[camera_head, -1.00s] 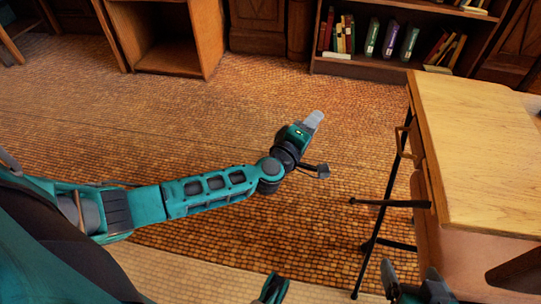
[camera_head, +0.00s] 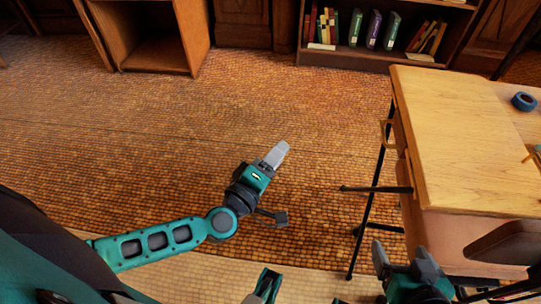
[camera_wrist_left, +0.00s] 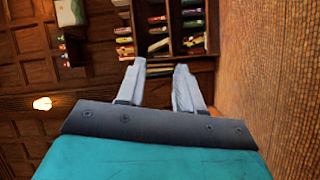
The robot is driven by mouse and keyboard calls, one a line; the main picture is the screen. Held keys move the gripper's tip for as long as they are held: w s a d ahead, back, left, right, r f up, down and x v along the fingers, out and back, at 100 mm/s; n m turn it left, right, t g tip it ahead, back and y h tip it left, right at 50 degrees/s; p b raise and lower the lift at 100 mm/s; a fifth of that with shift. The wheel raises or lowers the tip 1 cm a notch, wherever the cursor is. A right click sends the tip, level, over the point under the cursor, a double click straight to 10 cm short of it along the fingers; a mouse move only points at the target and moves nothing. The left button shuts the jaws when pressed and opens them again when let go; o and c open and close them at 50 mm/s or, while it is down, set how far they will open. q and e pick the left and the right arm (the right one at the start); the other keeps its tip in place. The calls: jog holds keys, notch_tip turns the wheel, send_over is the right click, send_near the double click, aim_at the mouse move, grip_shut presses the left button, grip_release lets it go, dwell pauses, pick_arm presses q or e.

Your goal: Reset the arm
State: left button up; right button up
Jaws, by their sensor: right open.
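My left arm reaches in from the left over the tiled floor, clear of the furniture. Its gripper (camera_head: 274,156) has pale grey fingers pointing up and to the right. In the left wrist view the two fingers (camera_wrist_left: 159,86) stand apart with nothing between them, so it is open and empty. My right gripper (camera_head: 402,262) shows at the bottom edge, left of and below the desk's front. Its dark fingers are apart, and I see nothing held. Most of the right arm is out of view.
A wooden desk (camera_head: 450,125) stands at the right with a blue tape roll (camera_head: 524,101) on it. A dark metal stand (camera_head: 370,190) is at its left side. A bookshelf (camera_head: 350,66) and a wooden cabinet (camera_head: 190,35) line the back. The floor (camera_head: 120,150) between is open.

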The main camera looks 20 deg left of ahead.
pick_arm(q)
jog(key=shift+s+r, duration=0.1)
pick_arm(e)
jog(key=shift+s+a, duration=0.1)
pick_arm(q)
jog(key=shift+d, duration=0.1)
pick_arm(e)
jog(key=shift+r, duration=0.1)
pick_arm(q)
jog(key=s+d+r+m+g+h, duration=0.2)
jog(key=s+d+m+h, duration=0.25)
jog(key=d+m, duration=0.4)
jog(key=s+a+f+m+g+y, duration=0.4)
jog(key=s+a+f+m+y, duration=0.1)
jog(key=a+f+m, duration=0.25)
jog(key=s+a+r+p, duration=0.1)
jog(key=a+r+p, duration=0.2)
jog(key=r+p, duration=0.6)
jog(key=p, duration=0.4)
jog(key=shift+s+r, duration=0.25)
jog(key=shift+r, duration=0.1)
pick_arm(e)
jog(key=s+d+r+h, duration=0.1)
jog(key=d+r, duration=0.2)
jog(key=r, duration=0.5)
jog(key=shift+s+d, duration=0.25)
pick_arm(q)
jog(key=shift+a+y, duration=0.1)
jog(key=shift+y, duration=0.15)
